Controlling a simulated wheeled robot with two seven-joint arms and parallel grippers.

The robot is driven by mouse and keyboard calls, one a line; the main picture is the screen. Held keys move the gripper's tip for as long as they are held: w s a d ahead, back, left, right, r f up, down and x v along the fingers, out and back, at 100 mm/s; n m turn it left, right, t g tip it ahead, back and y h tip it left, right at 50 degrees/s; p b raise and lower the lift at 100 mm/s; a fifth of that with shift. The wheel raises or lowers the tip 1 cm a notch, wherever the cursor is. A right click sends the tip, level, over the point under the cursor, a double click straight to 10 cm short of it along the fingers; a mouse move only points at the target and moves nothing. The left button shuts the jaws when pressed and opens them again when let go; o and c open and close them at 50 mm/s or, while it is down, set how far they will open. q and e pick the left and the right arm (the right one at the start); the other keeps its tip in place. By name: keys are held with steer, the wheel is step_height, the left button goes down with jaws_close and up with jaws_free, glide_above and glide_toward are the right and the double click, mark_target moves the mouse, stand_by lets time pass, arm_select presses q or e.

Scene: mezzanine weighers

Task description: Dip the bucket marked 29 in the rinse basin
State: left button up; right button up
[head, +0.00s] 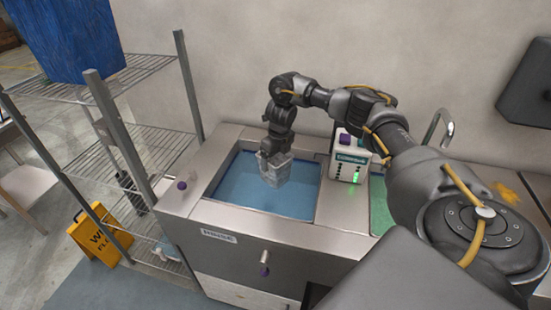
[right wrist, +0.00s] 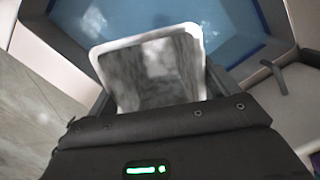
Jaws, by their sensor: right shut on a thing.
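My right gripper (head: 274,154) is shut on a grey-white bucket (head: 275,174). It holds the bucket over the rinse basin (head: 232,188), a rectangular basin with blue water set in a grey counter. I cannot tell whether the bucket's bottom touches the water. In the right wrist view the bucket (right wrist: 160,65) sits between the fingers, with its pale rim showing and the blue basin (right wrist: 238,22) beyond it. No number can be read on the bucket. My left gripper is not in view.
A white-green device (head: 349,158) with a lit green display stands right of the basin. A green-bottomed basin (head: 379,205) lies beyond it, partly behind my arm. A wire shelf (head: 150,140) and a yellow wet-floor sign (head: 95,235) stand at left. The counter front carries a label plate (head: 219,236).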

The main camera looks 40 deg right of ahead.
step_height(320, 180, down, 20)
steer(key=b, duration=1.3)
steer(key=shift+r, duration=0.1)
stand_by(2.1)
step_height(320, 180, up, 23)
steer(key=p, duration=1.7)
steer(key=shift+p, duration=0.3)
stand_by(0.7)
